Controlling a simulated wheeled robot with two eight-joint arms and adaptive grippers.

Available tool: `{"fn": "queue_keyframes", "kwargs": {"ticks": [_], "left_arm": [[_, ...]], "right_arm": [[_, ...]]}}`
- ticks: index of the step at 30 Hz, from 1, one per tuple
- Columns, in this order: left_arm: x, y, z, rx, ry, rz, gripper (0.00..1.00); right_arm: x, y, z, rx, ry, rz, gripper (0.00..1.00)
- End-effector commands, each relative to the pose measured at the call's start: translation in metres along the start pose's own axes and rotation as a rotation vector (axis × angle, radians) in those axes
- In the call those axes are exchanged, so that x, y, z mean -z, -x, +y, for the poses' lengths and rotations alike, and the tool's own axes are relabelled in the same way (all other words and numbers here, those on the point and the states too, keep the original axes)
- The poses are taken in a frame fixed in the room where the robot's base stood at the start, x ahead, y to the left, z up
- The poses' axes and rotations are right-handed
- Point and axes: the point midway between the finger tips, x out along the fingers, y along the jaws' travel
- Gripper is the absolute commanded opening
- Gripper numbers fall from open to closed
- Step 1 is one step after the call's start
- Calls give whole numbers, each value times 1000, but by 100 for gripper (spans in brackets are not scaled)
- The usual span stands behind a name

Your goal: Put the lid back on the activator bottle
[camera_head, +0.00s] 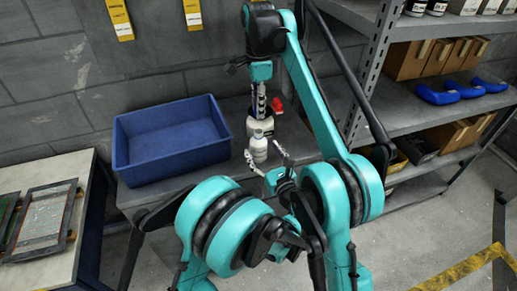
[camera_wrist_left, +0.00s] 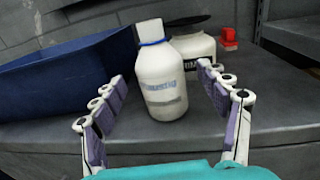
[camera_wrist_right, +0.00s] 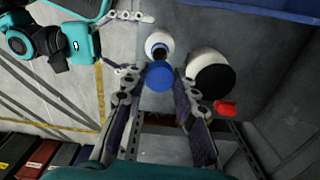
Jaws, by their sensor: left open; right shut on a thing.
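The activator bottle (camera_wrist_left: 160,85), white with a blue ring at its neck, stands upright and uncapped on the grey bench. It also shows in the head view (camera_head: 259,149) and, with its dark open mouth, in the right wrist view (camera_wrist_right: 158,41). My right gripper (camera_wrist_right: 160,88) points down and is shut on the blue lid (camera_wrist_right: 160,76), which is apart from the bottle and appears above its mouth. My left gripper (camera_wrist_left: 162,92) is open, its fingers on either side of the bottle, with gaps to it. The lid is not distinguishable in the head view.
A white jar with a black lid (camera_wrist_left: 194,46) stands close behind the bottle. A small red object (camera_wrist_left: 229,38) is beyond it. A blue bin (camera_head: 170,140) stands on the bench at left. Metal shelving (camera_head: 420,118) is at right.

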Motion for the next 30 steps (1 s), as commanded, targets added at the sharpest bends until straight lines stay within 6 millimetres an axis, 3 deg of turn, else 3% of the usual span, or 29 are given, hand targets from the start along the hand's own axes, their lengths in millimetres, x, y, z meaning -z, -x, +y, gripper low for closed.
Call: {"fn": "queue_keyframes", "kwargs": {"ticks": [7, 19, 20, 27, 28, 30], "left_arm": [[0, -30, 0, -1, 0, 0, 75], [0, -36, 0, 0, 0, 0, 75], [0, -36, 0, 0, 0, 0, 69], [0, -36, 0, 0, 0, 0, 6], [0, -36, 0, 0, 0, 0, 0], [0, -36, 0, 0, 0, 0, 0]], "right_arm": [[0, 0, 0, 0, 0, 0, 19], [0, 0, 0, 0, 0, 0, 19], [0, 0, 0, 0, 0, 0, 19], [0, 0, 0, 0, 0, 0, 19], [0, 0, 0, 0, 0, 0, 19], [0, -1, 0, 0, 0, 0, 19]]}}
